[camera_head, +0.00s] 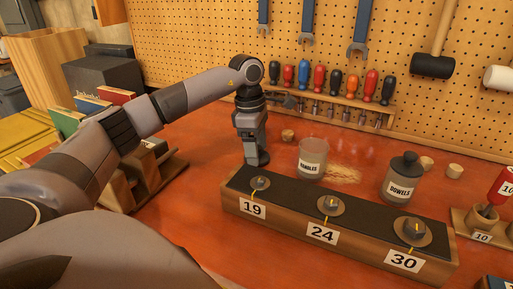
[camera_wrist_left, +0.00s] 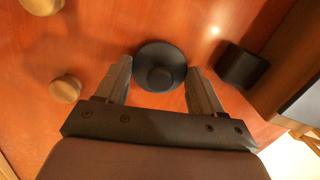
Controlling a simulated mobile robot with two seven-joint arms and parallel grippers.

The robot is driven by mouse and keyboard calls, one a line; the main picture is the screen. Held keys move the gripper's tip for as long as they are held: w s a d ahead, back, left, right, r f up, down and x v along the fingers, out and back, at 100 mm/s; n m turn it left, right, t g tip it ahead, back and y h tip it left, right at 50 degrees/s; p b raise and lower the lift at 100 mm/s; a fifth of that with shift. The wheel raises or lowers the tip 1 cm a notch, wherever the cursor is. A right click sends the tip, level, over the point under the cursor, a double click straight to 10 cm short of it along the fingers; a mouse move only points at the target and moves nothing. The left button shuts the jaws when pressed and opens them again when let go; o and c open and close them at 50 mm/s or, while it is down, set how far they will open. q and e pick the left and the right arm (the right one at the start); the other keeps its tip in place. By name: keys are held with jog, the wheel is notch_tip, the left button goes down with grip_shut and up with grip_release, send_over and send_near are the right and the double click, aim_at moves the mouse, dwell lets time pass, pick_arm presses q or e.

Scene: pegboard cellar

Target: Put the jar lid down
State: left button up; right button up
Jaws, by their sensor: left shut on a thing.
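My left gripper (camera_head: 257,153) points down at the red bench top, left of the glass jar. It is shut on the dark round jar lid (camera_wrist_left: 160,57), with a finger at either side of the lid in the left wrist view. The glass jar labelled HANDLES (camera_head: 313,158) stands open to the right. The jar labelled DOWELS (camera_head: 401,180) wears a black lid. My right gripper is not in view.
A rack of screwdrivers (camera_head: 335,108) stands behind. A small wooden piece (camera_head: 288,135) is behind the gripper. Wooden holders with books (camera_head: 105,105) are left. Bare bench (camera_head: 205,148) lies left of the gripper.

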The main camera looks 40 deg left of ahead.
pick_arm(q)
jog(key=shift+f, duration=0.15)
jog(key=o, duration=1)
jog(key=r, duration=0.4)
jog(key=a+r, duration=0.1)
jog(key=r, duration=0.7)
jog(key=shift+s+a+r+p, duration=0.1)
jog(key=shift+s+a+p, duration=0.05)
jog(key=shift+s+p, duration=0.15)
